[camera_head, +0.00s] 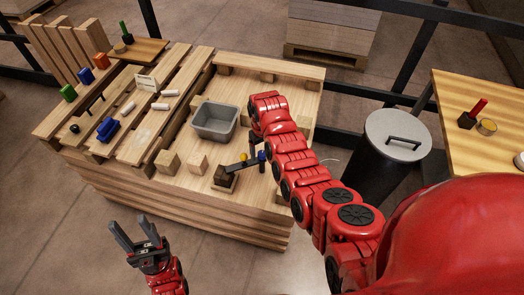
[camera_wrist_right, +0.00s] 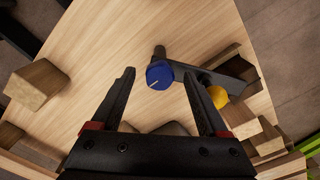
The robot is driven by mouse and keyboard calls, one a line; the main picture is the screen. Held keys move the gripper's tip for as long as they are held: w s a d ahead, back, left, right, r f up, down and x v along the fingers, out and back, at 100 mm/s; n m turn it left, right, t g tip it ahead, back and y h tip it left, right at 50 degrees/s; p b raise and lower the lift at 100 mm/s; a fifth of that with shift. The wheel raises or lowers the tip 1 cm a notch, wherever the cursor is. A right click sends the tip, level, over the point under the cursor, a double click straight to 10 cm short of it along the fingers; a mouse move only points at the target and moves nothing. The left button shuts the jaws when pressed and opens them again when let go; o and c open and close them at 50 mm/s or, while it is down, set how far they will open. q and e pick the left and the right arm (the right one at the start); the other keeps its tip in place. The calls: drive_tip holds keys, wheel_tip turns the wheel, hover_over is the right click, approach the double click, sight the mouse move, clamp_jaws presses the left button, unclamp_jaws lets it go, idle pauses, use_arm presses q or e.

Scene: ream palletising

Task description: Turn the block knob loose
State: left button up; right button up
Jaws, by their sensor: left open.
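A dark bar (camera_head: 238,165) with a blue knob (camera_head: 262,156) and a yellow knob (camera_head: 243,156) stands by a dark brown block (camera_head: 224,179) on the pallet's front part. In the right wrist view the blue knob (camera_wrist_right: 159,74) shows between my right gripper's tips (camera_wrist_right: 159,76), with a gap on each side. The yellow knob (camera_wrist_right: 217,97) is by the right finger; I cannot tell if they touch. My right gripper is open and empty, mostly hidden behind its arm in the head view. My left gripper (camera_head: 127,224) is open and empty, in front of the pallet.
A grey bin (camera_head: 215,120) and small wooden blocks (camera_head: 198,162) sit on the pallet (camera_head: 190,196). Blue, green and orange pieces stand at the left. A dark bin with a grey lid (camera_head: 397,136) and a wooden table (camera_head: 480,90) stand at the right.

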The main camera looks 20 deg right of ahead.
sight(262, 153)
drive_tip(key=shift+r, duration=0.1)
drive_tip(key=shift+w+r, duration=0.1)
drive_tip(key=shift+r, duration=0.4)
wheel_tip(262, 153, up, 6)
drive_tip(key=shift+f+b, duration=0.2)
drive_tip(key=shift+b, duration=0.25)
wheel_tip(262, 153, up, 11)
drive_tip(key=p, duration=0.7)
drive_tip(key=shift+f, duration=0.15)
